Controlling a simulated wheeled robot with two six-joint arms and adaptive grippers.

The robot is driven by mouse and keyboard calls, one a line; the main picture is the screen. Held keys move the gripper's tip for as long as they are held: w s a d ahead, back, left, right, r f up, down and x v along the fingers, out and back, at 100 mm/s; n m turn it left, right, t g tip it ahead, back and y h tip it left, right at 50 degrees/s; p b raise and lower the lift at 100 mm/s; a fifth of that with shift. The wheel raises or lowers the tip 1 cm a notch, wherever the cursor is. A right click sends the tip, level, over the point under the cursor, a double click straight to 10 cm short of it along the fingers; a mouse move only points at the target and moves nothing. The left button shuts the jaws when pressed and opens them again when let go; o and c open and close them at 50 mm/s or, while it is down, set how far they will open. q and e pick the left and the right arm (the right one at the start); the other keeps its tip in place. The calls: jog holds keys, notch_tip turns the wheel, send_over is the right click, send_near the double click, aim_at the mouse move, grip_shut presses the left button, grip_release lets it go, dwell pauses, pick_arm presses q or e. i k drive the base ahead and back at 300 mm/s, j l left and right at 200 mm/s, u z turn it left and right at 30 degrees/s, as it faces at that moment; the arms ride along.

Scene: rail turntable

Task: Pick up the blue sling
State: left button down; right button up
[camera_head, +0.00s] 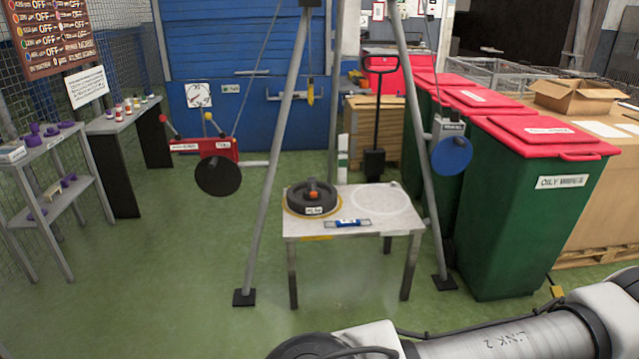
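A small blue sling (347,223) with pale ends lies flat near the front edge of a small grey table (300,228). Behind it, to the left, sits a round black disc (309,199) with an orange part on top and a white label. Neither of my grippers is in view. Only links of one of my arms cross the bottom right of the picture, well in front of the table.
Tripod legs (272,180) stand either side of the table, with a yellow hook (310,92) hanging above. A red winch (204,147) and a blue disc (452,156) sit beside the legs. Green bins (520,220) stand right. Floor in front is clear.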

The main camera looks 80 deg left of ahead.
aim_at(353, 222)
jog(key=u, duration=2.6)
jog(key=i+l+u, duration=0.2)
jog(key=i, duration=0.25)
jog(key=i+u, duration=0.15)
jog(key=i, duration=0.3)
jog(key=i+l+u, duration=0.2)
jog(key=i, duration=0.25)
jog(key=i+l+u, duration=0.1)
jog(key=i, duration=0.3)
jog(key=i+l+u, duration=0.1)
jog(key=i, duration=0.3)
jog(key=i+l+u, duration=0.1)
jog(key=i+l, duration=0.2)
jog(key=i, duration=0.1)
